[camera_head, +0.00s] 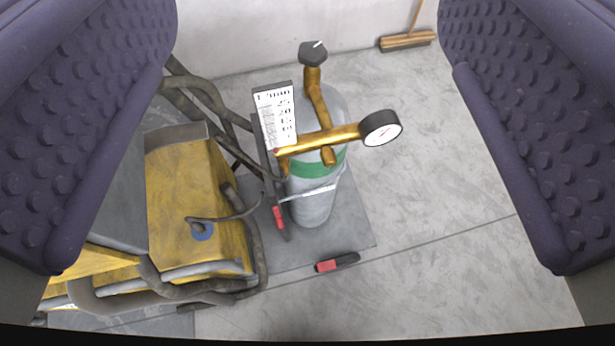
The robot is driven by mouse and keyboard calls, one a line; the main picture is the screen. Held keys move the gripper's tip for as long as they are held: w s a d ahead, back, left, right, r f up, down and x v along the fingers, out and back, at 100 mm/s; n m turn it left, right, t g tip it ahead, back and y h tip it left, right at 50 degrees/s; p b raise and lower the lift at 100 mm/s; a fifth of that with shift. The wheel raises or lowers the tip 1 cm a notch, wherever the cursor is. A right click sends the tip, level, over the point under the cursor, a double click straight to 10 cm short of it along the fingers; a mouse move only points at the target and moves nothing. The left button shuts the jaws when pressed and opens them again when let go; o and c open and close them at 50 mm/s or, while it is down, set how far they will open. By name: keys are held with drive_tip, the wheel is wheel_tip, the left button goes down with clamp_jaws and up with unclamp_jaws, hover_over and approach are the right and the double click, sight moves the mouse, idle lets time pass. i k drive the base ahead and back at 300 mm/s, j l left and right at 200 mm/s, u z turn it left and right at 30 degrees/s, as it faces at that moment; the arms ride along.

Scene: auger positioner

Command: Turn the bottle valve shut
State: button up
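The gas bottle (314,205) is a grey cylinder with a green band, standing upright near the middle of the view. A brass valve body rises from its top, with a dark valve knob (313,53) bearing a white mark at its upper end. A brass regulator with a round gauge (381,129) and a white scale plate (275,115) sits on it. My gripper (310,160) shows as two purple studded finger pads at the left and right edges. They are wide apart and empty, and the bottle and valve appear between them, below and clear of the pads.
A yellow machine (188,195) with dark hoses stands left of the bottle. A red and black tool (337,262) lies at the edge of the grey base plate (355,225). A broom (406,40) lies by the wall. The concrete floor on the right is clear.

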sight(311, 54)
drive_tip(key=i+j+u, duration=0.25)
drive_tip(key=i+j, duration=0.45)
drive_tip(key=j, duration=0.15)
